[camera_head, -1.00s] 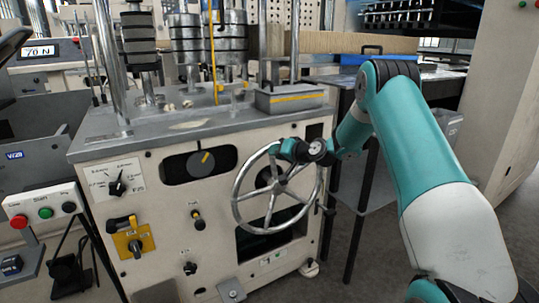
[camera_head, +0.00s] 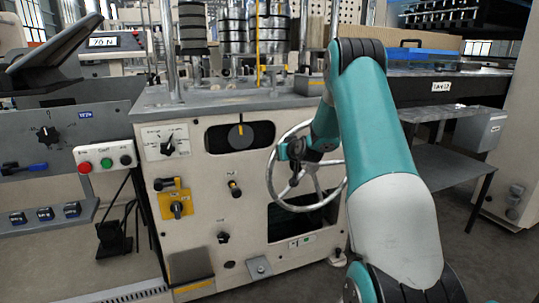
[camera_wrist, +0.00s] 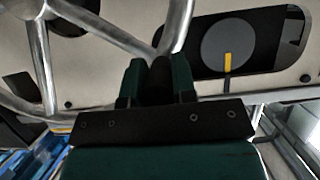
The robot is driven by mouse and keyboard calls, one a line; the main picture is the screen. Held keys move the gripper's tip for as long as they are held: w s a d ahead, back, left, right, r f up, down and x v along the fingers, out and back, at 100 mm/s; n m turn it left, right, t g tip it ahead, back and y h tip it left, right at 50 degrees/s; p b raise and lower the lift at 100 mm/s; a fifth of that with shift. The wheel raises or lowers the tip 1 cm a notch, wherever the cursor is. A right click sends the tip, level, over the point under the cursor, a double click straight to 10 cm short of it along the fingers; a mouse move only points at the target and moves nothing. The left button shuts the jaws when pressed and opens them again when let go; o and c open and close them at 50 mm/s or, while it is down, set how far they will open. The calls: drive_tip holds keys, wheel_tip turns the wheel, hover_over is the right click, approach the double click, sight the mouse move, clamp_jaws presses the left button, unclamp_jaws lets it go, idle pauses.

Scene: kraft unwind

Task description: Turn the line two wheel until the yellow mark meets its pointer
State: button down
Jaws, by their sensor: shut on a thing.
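The silver spoked wheel (camera_head: 345,183) is on the front of the pale machine. My gripper (camera_head: 294,152) is shut on its rim at the upper left. The wheel's spokes and rim also show in the wrist view (camera_wrist: 40,68), where my gripper (camera_wrist: 160,72) covers the held part. Left of the wheel, a grey dial (camera_head: 232,138) sits in a dark oval window. Its yellow mark (camera_head: 240,130) points about straight up. In the wrist view the yellow mark (camera_wrist: 227,62) appears in line with a thin dark pointer (camera_wrist: 227,84), end to end. Whether they line up exactly is hard to tell.
A selector knob (camera_head: 169,146), a yellow switch plate (camera_head: 176,203) and small knobs are on the same panel. A dark opening (camera_head: 295,222) lies below the wheel. A grey side table (camera_head: 440,165) stands to the right, behind my arm.

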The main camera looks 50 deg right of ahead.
drive_tip(key=shift+w+a, duration=0.1)
drive_tip(key=shift+w, duration=0.15)
drive_tip(key=c, duration=0.9)
unclamp_jaws()
drive_tip(key=shift+w, duration=0.1)
drive_tip(key=shift+f, duration=0.1)
drive_tip(key=v, duration=1.7)
drive_tip(key=shift+s+a, duration=0.2)
drive_tip(key=shift+s, duration=0.1)
